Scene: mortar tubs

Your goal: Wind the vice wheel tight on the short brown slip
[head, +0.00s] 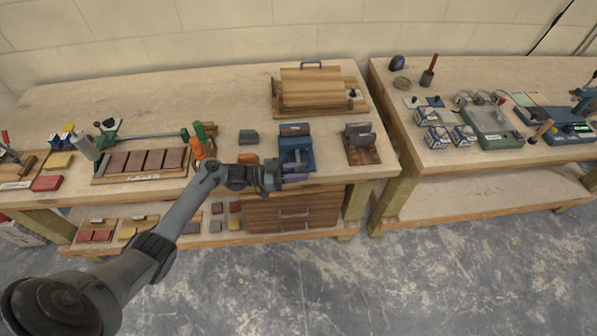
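The blue vice (299,157) stands near the front edge of the left bench. A short brown slip (293,129) shows at the top of its far end; I cannot tell how firmly the jaws bear on it. A purple part (295,177), which may be the vice wheel, shows at the vice's front. My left gripper (274,175) is at the bench's front edge, just left of this purple part. I cannot tell whether it touches it, or whether its fingers are open or shut. My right gripper is out of view.
A grey block (249,137) and an orange block (247,158) lie left of the vice. A grey device on a wooden base (363,156) stands to its right. A wooden roll-top box (314,88) is behind. A rack of brown slabs (142,163) sits further left.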

